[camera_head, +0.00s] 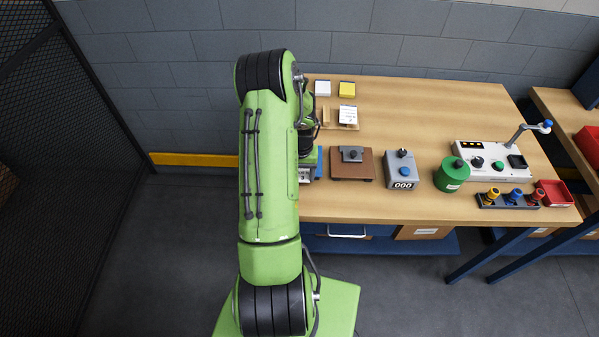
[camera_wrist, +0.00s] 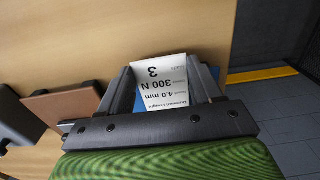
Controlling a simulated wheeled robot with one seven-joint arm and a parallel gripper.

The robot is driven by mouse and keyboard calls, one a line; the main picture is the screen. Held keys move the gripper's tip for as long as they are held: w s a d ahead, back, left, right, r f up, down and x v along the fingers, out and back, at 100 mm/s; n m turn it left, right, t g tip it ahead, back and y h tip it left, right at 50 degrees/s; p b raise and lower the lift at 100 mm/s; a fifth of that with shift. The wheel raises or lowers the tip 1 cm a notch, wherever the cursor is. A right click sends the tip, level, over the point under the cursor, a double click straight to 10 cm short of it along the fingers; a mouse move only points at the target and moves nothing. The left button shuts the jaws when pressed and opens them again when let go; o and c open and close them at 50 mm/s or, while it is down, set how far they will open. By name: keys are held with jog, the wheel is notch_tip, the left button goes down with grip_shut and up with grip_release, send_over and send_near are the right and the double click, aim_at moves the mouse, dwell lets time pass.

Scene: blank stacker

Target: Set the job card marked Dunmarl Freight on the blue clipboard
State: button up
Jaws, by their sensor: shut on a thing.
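The white job card (camera_wrist: 163,82) is between the fingers of my gripper (camera_wrist: 166,88) in the wrist view. It reads Dunmarl Freight, 4.0 mm, 300 N and 3, upside down to the camera. My gripper is shut on it. The blue clipboard (camera_wrist: 222,77) shows as blue slivers beside the fingers, behind the card. Its edge also shows in the head view (camera_head: 319,161), mostly hidden by my arm. I cannot tell whether the card touches the clipboard.
Further right are a grey counter box (camera_head: 401,171), a green canister (camera_head: 452,175) and a control panel (camera_head: 490,160). A wooden holder with a white card (camera_head: 347,114) and two small pads stand behind. The back-middle table is clear.

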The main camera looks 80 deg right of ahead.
aim_at(300, 177)
jog(key=shift+w+f, duration=0.1)
jog(key=shift+a+f+b, duration=0.45)
jog(key=shift+f+b, duration=0.15)
jog(key=shift+b, duration=0.2)
jog(key=o, duration=1)
jog(key=shift+a, duration=0.1)
jog(key=r, duration=0.1)
jog(key=d+r+p, duration=0.1)
jog(key=r, duration=0.3)
jog(key=shift+w+d+r+p, duration=0.2)
jog(key=shift+d+p, duration=0.05)
jog(key=shift+p, duration=0.1)
jog(key=r, duration=0.8)
jog(key=shift+s+a, duration=0.15)
jog(key=shift+s, duration=0.05)
